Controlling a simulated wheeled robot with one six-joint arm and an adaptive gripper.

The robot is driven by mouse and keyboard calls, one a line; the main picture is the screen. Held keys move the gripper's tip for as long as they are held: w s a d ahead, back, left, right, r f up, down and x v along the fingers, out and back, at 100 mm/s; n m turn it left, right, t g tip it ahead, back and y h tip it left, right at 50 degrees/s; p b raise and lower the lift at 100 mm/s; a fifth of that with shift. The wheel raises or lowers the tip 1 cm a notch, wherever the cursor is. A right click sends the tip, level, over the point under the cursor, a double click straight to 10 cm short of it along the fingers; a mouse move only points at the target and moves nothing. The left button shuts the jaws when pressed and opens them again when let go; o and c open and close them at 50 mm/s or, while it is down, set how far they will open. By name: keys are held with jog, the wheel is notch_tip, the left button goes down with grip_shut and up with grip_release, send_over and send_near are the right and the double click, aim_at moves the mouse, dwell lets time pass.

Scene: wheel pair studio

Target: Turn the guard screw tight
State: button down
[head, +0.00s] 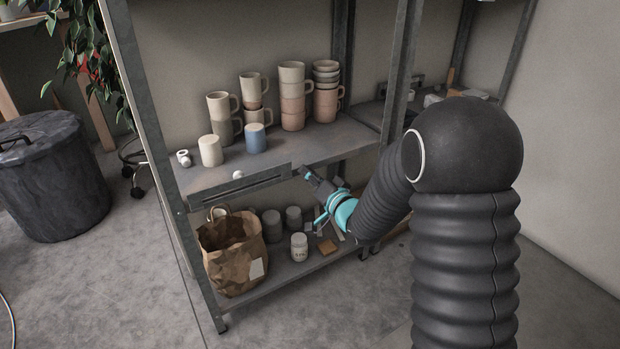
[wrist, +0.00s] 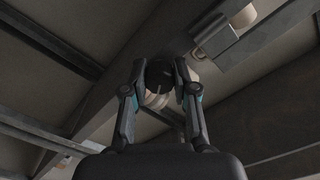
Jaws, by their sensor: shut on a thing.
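My gripper (head: 309,175) is at the front edge of the metal shelf, just right of a grey bar (head: 240,187) fixed along that edge. In the wrist view my gripper (wrist: 160,71) points up at the shelf's underside, its two dark fingers closed on either side of a dark round knob (wrist: 160,76), which looks like the guard screw. A pale round part (wrist: 155,100) shows just below the knob. The screw cannot be made out in the head view, and whether it sits fully home is not clear.
Stacked mugs (head: 292,95), a white cup (head: 210,150) and a blue cup (head: 256,138) stand on the shelf. A small white ball-like thing (head: 238,175) is near its edge. The lower shelf holds a paper bag (head: 232,255) and jars (head: 299,247). Metal beams cross overhead in the wrist view.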

jog(key=m, duration=0.4)
jog(key=shift+a+m, duration=0.1)
jog(key=shift+m, duration=0.2)
jog(key=shift+m+p, duration=0.35)
jog(key=shift+m, duration=1.55)
jog(key=c, duration=0.9)
grip_release()
jog(key=v, duration=1.2)
